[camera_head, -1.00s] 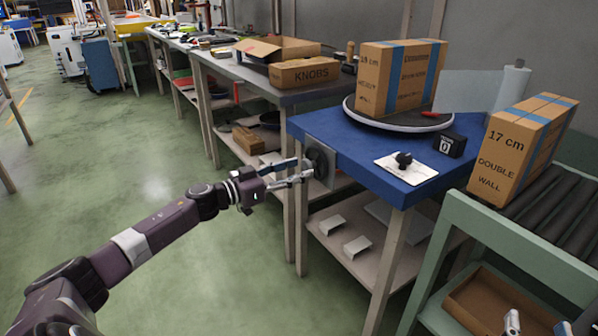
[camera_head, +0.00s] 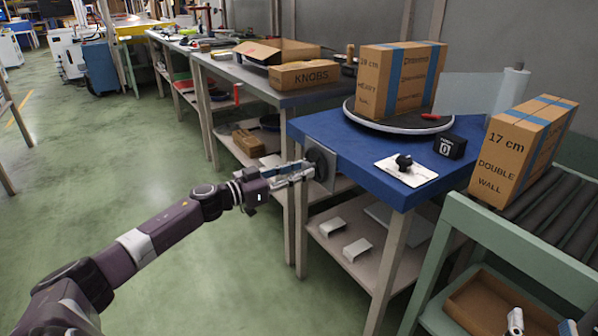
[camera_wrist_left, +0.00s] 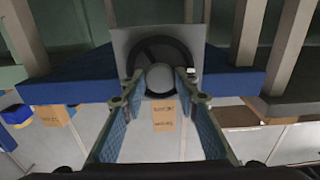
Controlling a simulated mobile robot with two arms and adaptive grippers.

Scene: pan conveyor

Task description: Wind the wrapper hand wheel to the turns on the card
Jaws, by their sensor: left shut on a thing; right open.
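The dark hand wheel (camera_head: 320,160) sits on a grey plate at the left end of the blue wrapper table (camera_head: 365,165). My left gripper (camera_head: 302,172) is at the wheel. In the left wrist view its fingers (camera_wrist_left: 160,88) are shut on a round grey knob (camera_wrist_left: 160,78) in front of the wheel (camera_wrist_left: 160,45). A white card (camera_head: 418,177) lies on the table with a black knob (camera_head: 404,161) on it; its writing is unreadable. A black counter (camera_head: 452,145) shows 0. My right gripper (camera_head: 541,325) is open and empty at the bottom right edge, only its tips showing.
A 17 cm double wall box (camera_head: 515,152) stands on the roller conveyor (camera_head: 565,205). The floor at left is clear.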

